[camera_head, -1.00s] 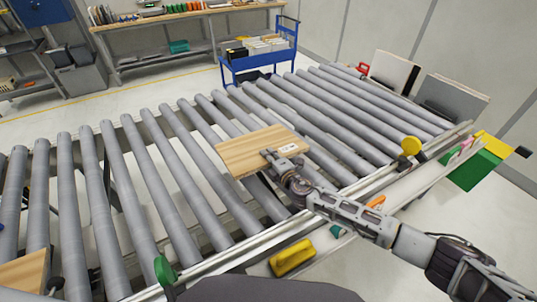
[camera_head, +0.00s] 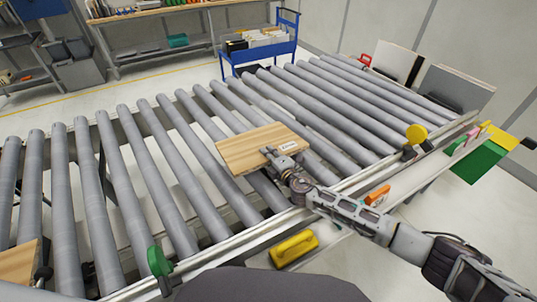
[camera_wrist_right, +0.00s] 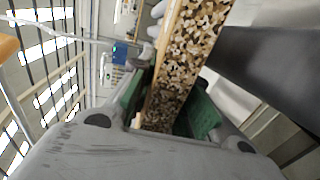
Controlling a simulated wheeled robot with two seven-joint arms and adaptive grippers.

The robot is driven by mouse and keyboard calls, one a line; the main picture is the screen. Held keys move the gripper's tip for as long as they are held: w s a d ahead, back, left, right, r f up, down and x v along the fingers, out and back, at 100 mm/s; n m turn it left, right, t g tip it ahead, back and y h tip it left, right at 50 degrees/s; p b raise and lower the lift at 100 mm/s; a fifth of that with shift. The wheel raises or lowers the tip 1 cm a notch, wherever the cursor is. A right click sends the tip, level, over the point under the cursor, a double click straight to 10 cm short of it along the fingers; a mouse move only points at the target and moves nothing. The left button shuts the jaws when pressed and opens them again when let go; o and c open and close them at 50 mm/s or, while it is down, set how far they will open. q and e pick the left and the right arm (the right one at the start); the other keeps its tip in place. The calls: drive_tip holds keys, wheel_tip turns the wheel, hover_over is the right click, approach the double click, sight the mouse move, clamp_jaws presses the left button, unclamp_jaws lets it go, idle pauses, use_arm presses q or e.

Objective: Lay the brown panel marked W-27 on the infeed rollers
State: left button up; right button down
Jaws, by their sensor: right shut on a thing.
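A light brown wooden panel (camera_head: 255,147) with a small white label is over the middle of the infeed rollers (camera_head: 180,165). The label's writing is too small to read. In the right wrist view the panel's speckled chipboard edge (camera_wrist_right: 190,55) runs up from between the green-padded fingers (camera_wrist_right: 165,118). I cannot tell whether the panel touches the rollers. My left gripper is not clearly in view; a dark part of it may show at the lower left beside another wooden panel (camera_head: 18,262).
A yellow block-like tool (camera_head: 293,249) and an orange item (camera_head: 377,195) lie on the near side ledge. A blue cart (camera_head: 262,45) stands beyond the rollers.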

drive_tip(key=shift+f+b, duration=0.8)
drive_tip(key=shift+f, duration=0.05)
drive_tip(key=c, duration=1.3)
unclamp_jaws()
drive_tip(key=shift+o, duration=0.8)
drive_tip(key=shift+f, duration=0.25)
drive_tip(key=o, duration=0.9)
drive_tip(key=shift+r, duration=0.1)
drive_tip(key=shift+s+d, duration=0.15)
